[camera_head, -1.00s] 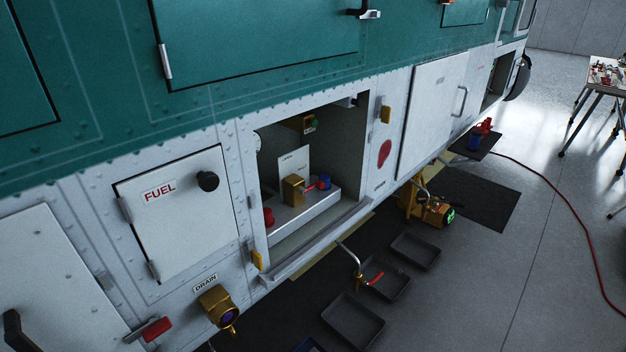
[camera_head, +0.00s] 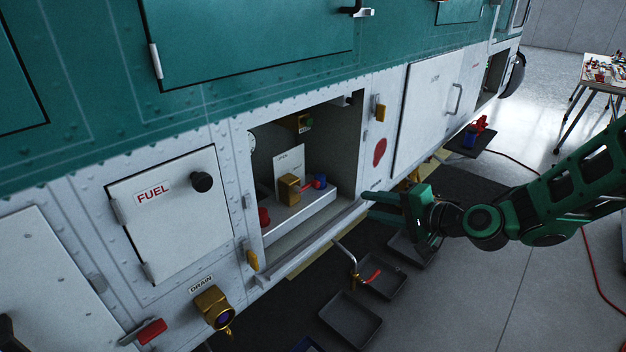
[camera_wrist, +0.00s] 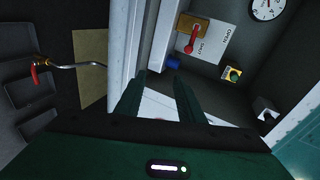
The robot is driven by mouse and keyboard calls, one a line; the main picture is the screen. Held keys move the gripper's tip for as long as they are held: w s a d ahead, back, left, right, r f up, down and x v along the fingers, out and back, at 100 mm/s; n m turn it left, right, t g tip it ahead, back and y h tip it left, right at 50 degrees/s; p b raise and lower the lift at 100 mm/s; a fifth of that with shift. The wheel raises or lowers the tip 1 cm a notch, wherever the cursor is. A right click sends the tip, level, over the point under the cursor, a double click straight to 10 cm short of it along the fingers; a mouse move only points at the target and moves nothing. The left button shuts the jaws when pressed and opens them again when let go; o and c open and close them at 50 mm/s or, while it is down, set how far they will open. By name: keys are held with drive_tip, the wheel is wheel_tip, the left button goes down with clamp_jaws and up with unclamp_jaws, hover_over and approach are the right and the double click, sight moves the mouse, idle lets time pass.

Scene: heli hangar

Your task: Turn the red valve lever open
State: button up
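The red valve lever (camera_head: 309,187) sits on a brass valve block (camera_head: 288,188) inside the open bay in the white lower panel. In the wrist view the red lever (camera_wrist: 192,38) hangs from the brass block beside a white card marked OPEN and SHUT (camera_wrist: 213,44). A blue part (camera_head: 320,180) is close to the lever's end. My gripper (camera_head: 366,205) is at the right edge of the bay opening, apart from the lever. In the wrist view my gripper's fingers (camera_wrist: 158,78) are spread with nothing between them.
The bay's sill (camera_head: 318,238) and right frame are near my fingers. A red part (camera_head: 264,217) sits at the bay's left. Below, a pipe with another red handle (camera_head: 371,276) projects above black trays (camera_head: 350,320). A gauge (camera_wrist: 267,8) is on the bay wall.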

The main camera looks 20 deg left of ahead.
sight(318, 186)
drive_tip(key=a+m+y, duration=0.1)
drive_tip(key=a+m, duration=0.1)
drive_tip(key=a, duration=0.1)
drive_tip(key=a+m+t+y, duration=0.1)
drive_tip(key=a+m, duration=0.1)
drive_tip(key=a, duration=0.1)
drive_tip(key=a+m+t, duration=0.1)
drive_tip(key=a+m, duration=0.1)
drive_tip(key=a, duration=0.2)
drive_tip(key=shift+s+r+y, duration=0.1)
drive_tip(key=shift+y, duration=0.3)
drive_tip(key=shift+a+m+t, duration=0.5)
drive_tip(key=shift+m+t, duration=0.1)
drive_tip(key=shift+m, duration=0.2)
drive_tip(key=x, duration=1)
drive_tip(key=shift+w+a, duration=0.25)
drive_tip(key=shift+w, duration=0.1)
